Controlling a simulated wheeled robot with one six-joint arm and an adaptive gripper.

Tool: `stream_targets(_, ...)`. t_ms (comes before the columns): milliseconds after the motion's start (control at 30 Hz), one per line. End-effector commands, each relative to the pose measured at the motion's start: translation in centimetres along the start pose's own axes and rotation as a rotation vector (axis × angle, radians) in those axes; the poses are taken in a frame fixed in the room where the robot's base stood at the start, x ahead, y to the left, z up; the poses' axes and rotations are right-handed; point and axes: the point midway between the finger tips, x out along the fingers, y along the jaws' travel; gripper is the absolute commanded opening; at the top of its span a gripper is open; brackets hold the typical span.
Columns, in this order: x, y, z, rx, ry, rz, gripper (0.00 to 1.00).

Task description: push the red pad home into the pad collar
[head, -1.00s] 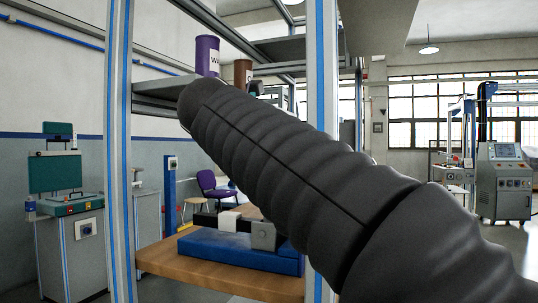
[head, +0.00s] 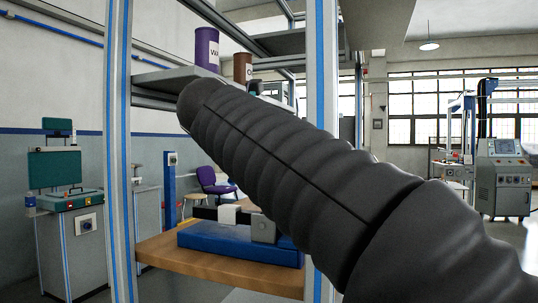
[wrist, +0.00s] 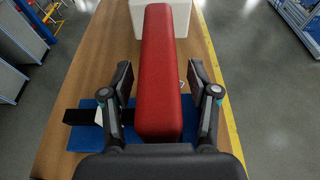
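In the wrist view the red pad (wrist: 160,70) is a long red bar running away from my gripper between its fingers. My gripper (wrist: 160,78) is open, with a visible gap between each finger and the pad's sides. The pad's far end overlaps a white block (wrist: 183,18) in the picture; I cannot tell whether they touch or whether this block is the pad collar. The pad's near end is close to the gripper body. In the head view my black arm hides the gripper and the pad.
A blue base (head: 215,238) lies on a wooden table (head: 160,250), bearing a black bar and a small white block (head: 229,214). A frame post (head: 323,110) stands beside my arm. A shelf holds a purple can (head: 206,48) and a brown can (head: 242,68). Open floor lies right.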

Motion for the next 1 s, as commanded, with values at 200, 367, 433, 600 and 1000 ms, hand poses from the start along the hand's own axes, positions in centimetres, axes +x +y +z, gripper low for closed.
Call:
stream_targets(200, -0.5, 0.1, -0.1, -0.001, 0.001, 0.001, 0.60)
stream_targets(367, -2.7, 0.1, 0.0, 0.000, 0.000, 0.004, 0.60)
stream_targets(433, -4.2, 0.2, 0.0, 0.000, 0.000, 0.005, 0.60)
stream_targets(600, -7.6, 0.1, -0.1, -0.001, 0.000, 0.005, 0.60)
stream_targets(1000, -11.8, 0.0, 0.0, 0.000, 0.001, 0.001, 0.60)
